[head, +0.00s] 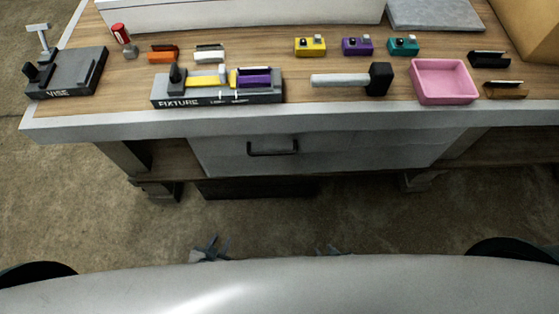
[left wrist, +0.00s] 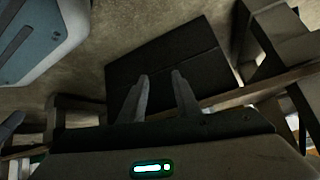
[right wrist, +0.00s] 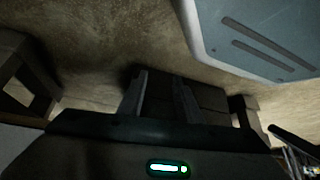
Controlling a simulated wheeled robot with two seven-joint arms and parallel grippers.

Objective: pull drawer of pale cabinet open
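The pale cabinet (head: 350,150) hangs under the workbench in the head view. Its drawer front looks flush, with a dark bar handle (head: 272,148) across it. My left gripper (head: 210,248) is low in front of the bench, apart from the handle and left of it. In the left wrist view its two fingers (left wrist: 160,95) are spread with nothing between them. My right gripper (head: 332,252) is mostly hidden behind my own body, low and right of the handle. In the right wrist view its fingers (right wrist: 162,98) are apart and empty.
The bench top (head: 300,119) holds a vise (head: 68,75), a fixture (head: 215,97), a hammer (head: 345,80), a pink tray (head: 443,98) and several small parts. A dark box (head: 257,189) sits below the cabinet. Bench legs stand either side. The floor before the bench is clear.

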